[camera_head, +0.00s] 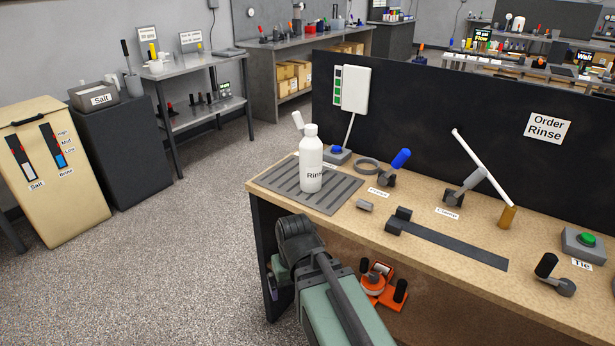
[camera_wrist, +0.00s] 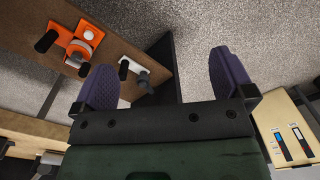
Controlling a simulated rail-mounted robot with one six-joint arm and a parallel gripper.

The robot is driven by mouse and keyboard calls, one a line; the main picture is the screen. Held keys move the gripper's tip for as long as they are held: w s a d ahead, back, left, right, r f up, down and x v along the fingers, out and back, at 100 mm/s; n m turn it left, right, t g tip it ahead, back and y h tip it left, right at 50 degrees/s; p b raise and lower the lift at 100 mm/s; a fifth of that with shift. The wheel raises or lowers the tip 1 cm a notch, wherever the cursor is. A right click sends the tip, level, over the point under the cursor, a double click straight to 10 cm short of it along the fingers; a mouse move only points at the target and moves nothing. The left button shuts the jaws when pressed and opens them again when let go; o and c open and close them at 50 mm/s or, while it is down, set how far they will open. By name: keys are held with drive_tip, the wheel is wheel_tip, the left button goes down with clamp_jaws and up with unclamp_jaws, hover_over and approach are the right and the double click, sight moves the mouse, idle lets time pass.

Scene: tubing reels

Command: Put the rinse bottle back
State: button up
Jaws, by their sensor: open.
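The white rinse bottle (camera_head: 311,160), with "Rinse" partly readable on its side, stands upright on a dark slotted mat (camera_head: 274,187) at the left end of the workbench in the head view. My gripper (camera_wrist: 170,82) is open and empty in the wrist view, its two purple fingers spread wide. The wrist view looks past them to the floor and the bench's end; the bottle is not in that view.
A dark partition (camera_head: 430,125) stands behind. An orange device (camera_head: 380,287) is at the bench's front. Open floor (camera_head: 205,210) lies left.

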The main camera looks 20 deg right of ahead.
drive_tip(key=w+d+m+t+y+b, duration=0.1)
drive_tip(key=w+d+m+t+y, duration=0.3)
drive_tip(key=w, duration=0.5)
drive_tip(key=m+t+h, duration=0.7)
drive_tip(key=m+t, duration=0.7)
drive_tip(key=m, duration=1.9)
approach(311, 153)
drive_tip(key=w+d+f, duration=0.2)
drive_tip(key=shift+n+y, duration=0.3)
drive_tip(key=w, duration=0.7)
drive_tip(key=w+d, duration=0.1)
drive_tip(key=w, duration=0.3)
drive_tip(key=shift+w, duration=0.15)
drive_tip(key=c, duration=1.4)
drive_tip(key=shift+r, duration=0.15)
